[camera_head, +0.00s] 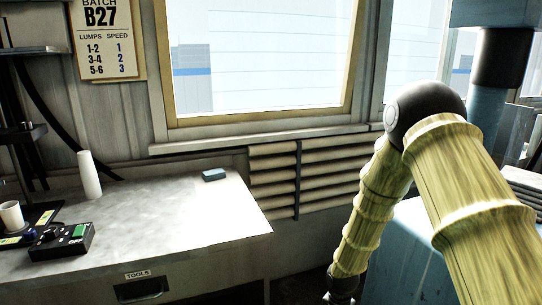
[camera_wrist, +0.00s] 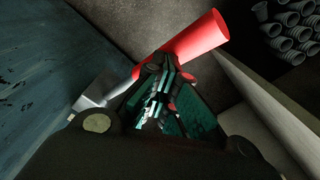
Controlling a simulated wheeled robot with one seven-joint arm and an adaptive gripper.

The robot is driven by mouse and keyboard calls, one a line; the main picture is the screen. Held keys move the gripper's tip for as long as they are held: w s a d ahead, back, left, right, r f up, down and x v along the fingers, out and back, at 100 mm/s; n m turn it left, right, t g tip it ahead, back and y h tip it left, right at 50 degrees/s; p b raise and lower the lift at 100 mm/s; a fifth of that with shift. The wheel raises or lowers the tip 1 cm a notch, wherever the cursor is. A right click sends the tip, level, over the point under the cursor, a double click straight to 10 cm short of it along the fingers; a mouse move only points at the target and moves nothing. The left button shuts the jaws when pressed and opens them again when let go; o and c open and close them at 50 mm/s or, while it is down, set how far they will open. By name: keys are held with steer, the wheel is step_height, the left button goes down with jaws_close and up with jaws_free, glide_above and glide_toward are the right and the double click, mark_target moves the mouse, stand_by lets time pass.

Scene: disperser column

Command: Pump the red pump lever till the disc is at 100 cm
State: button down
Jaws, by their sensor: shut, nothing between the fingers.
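The red pump lever (camera_wrist: 200,40) shows in the wrist view as a red tube slanting up to the right from a grey metal bracket (camera_wrist: 95,92) beside a blue surface. My gripper (camera_wrist: 160,68) is shut and empty, its dark green fingers pointing at the lever. The fingertips overlap the lever's lower part in the picture; I cannot tell whether they touch it. In the head view, part of the blue machine (camera_head: 403,245) shows at the right behind my arm. The lever and my gripper are out of that view. I cannot see the disc in either view.
A sheet reading "BATCH B27" (camera_head: 103,38) hangs on the wall. Grey cups (camera_wrist: 285,28) show in the wrist view.

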steer(key=shift+f, duration=0.2)
step_height(320, 180, up, 6)
steer(key=p, duration=0.4)
steer(key=shift+f, duration=0.2)
stand_by(0.7)
